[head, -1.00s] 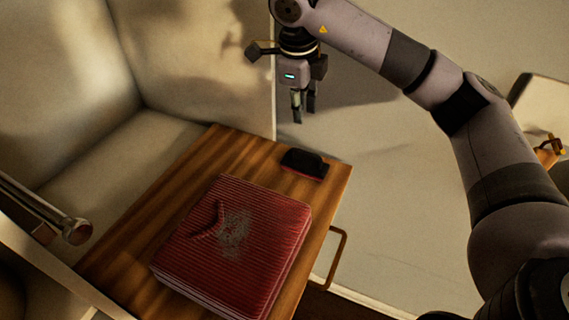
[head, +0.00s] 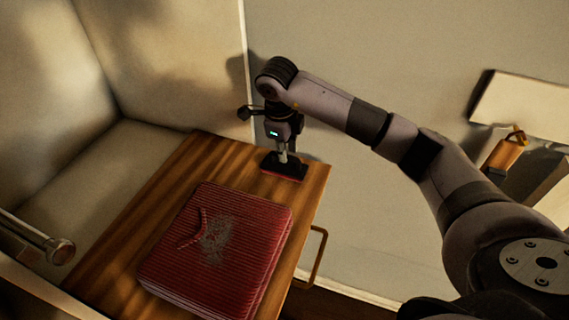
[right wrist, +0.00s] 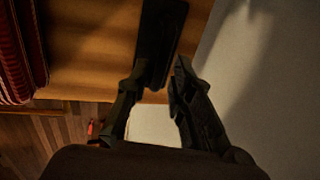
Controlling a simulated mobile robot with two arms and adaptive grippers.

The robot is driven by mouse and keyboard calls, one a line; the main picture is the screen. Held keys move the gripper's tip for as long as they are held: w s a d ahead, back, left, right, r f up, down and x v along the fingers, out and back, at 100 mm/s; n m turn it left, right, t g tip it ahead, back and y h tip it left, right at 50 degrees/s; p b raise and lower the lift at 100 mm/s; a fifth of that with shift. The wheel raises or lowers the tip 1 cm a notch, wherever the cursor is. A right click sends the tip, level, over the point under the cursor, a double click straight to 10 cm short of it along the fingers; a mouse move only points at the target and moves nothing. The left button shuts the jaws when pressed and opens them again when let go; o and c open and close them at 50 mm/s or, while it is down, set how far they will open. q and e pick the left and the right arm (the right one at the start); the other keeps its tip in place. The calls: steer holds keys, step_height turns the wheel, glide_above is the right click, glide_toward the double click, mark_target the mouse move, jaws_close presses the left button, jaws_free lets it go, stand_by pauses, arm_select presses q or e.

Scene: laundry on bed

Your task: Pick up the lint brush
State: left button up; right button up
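The lint brush (head: 291,175) is dark with a red underside. It lies on the wooden tabletop near its far right corner in the head view. My right gripper (head: 283,158) points down right over it, its fingertips at the brush. In the right wrist view the dark brush (right wrist: 162,38) reaches between the two fingertips of my right gripper (right wrist: 160,72). The fingers stand apart, with a narrow gap on the right side, and do not look closed on it. My left gripper is not in view.
A folded red ribbed garment (head: 213,250) lies on the wooden tabletop (head: 187,165), near the brush. A metal handle (head: 318,258) sticks out from the table's right side. A pale wall stands behind, and a metal bar (head: 38,238) shows at left.

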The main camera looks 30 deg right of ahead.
mark_target(294, 170)
steer(key=shift+w+d+f+p, duration=0.1)
steer(key=shift+w+f+p, duration=0.1)
steer(key=shift+f, duration=0.45)
steer(key=shift+w+d+f+p, duration=0.1)
steer(key=shift+f+p, duration=0.15)
steer(key=shift+f, duration=0.35)
steer(key=shift+w+d+f+p, duration=0.1)
steer(key=shift+w+f+p, duration=0.1)
steer(key=shift+f, duration=0.45)
steer(key=shift+a, duration=0.1)
steer(key=shift+c, duration=0.3)
jaws_close()
